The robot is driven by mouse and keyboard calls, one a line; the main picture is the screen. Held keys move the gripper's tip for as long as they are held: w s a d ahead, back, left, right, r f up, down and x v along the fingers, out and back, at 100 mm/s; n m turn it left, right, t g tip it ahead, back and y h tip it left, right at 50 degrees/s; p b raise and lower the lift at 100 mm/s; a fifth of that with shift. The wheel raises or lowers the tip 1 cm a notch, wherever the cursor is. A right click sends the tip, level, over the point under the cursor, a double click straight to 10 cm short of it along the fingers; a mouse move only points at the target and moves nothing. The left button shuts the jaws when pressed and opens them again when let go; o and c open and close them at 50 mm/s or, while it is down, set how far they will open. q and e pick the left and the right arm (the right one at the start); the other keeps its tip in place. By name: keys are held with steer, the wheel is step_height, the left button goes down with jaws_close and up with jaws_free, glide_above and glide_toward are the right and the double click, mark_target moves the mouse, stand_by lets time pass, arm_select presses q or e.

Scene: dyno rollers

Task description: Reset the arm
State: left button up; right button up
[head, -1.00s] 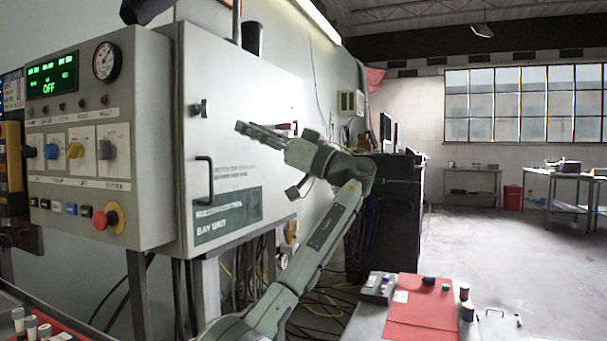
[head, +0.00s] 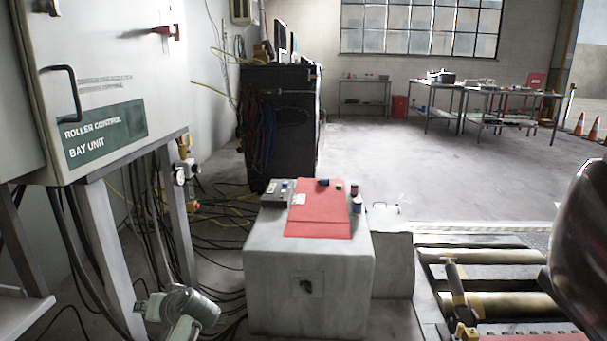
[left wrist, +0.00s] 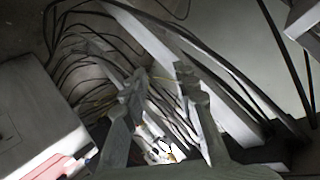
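My left arm (head: 181,308) shows only as a short grey piece at the bottom left of the head view, low beside the control cabinet's stand; its gripper is not clear there. In the left wrist view my left gripper (left wrist: 163,88) has its two fingers spread apart. Nothing is between them but the view of cables and floor beyond. My right gripper is in neither view.
The roller control cabinet (head: 95,80) stands at the left, with cables under it. A pale block (head: 305,285) bears a red mat (head: 320,217) with small items around it. Rollers (head: 500,305) lie at the right. The floor behind is open.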

arm_select(q)
steer(key=s+d+f+m+g+h, duration=0.1)
steer(key=s+f+h, duration=0.1)
steer(key=s+f, duration=0.55)
steer(key=s+d+f+m+g+h, duration=0.1)
steer(key=s+d+f+m+h, duration=0.1)
steer(key=s+f, duration=0.55)
steer(key=s+d+f+h, duration=0.2)
steer(key=s, duration=0.6)
steer(key=s+d+f+m+g+h, duration=0.1)
steer(key=s+d+f+h, duration=0.1)
steer(key=s, duration=0.7)
steer(key=shift+s+d+f+m, duration=0.15)
steer(key=shift+d+f+m, duration=0.15)
steer(key=shift+f, duration=0.55)
steer(key=shift+g, duration=0.3)
